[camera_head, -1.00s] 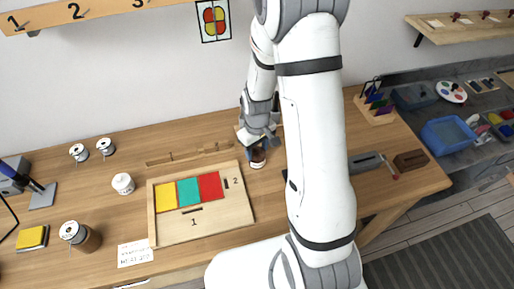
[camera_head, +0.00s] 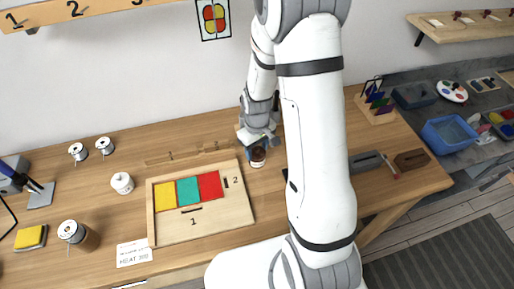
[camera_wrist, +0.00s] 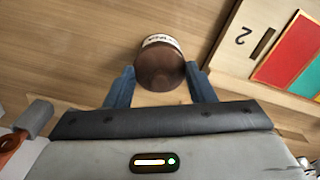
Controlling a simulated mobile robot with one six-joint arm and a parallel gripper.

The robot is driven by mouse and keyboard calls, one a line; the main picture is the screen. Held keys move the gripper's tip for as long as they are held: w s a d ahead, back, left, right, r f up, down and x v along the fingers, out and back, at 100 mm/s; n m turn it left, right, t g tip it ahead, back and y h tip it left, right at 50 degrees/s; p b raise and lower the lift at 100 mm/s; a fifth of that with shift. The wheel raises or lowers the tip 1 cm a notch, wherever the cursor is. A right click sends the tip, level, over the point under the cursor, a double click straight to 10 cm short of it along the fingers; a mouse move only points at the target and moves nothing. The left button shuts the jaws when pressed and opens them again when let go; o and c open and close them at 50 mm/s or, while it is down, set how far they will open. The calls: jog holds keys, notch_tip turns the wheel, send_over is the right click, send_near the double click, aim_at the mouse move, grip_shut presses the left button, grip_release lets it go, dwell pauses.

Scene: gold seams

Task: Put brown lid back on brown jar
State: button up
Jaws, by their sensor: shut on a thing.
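The brown jar (camera_head: 258,160) stands on the wooden table, just right of the board with coloured panels. In the wrist view, part of its pale label (camera_wrist: 160,40) shows beyond the brown lid. The round brown lid (camera_wrist: 159,68) lies between the two blue fingers of my gripper (camera_wrist: 160,70), which is shut on it. The lid overlaps the jar in this view; whether it is fully seated I cannot tell. In the head view my gripper (camera_head: 258,143) is right above the jar and hides part of its top.
The board (camera_head: 222,222) with yellow, teal and red panels lies close on the left. A white jar (camera_head: 122,183) and several spools stand farther left. A grey block (camera_head: 365,161) and a brown block (camera_head: 411,160) lie to the right, beyond my arm.

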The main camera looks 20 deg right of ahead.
jog(key=shift+f, duration=0.15)
jog(key=o, duration=1.5)
jog(key=shift+r+p, duration=2.05)
jog(key=shift+r, duration=1.5)
jog(key=shift+r, duration=0.4)
jog(key=s+r+m+t+b, duration=0.1)
jog(key=s+r, duration=0.4)
jog(key=s+r+m+t+b, duration=0.1)
jog(key=s+r+m+b, duration=0.1)
jog(key=s+r, duration=0.4)
jog(key=s+r+m+t+b, duration=0.1)
jog(key=s+r+b, duration=0.1)
jog(key=s+r, duration=0.3)
jog(key=shift+s+r+m, duration=0.15)
jog(key=shift+r+m, duration=0.15)
jog(key=shift+r, duration=0.3)
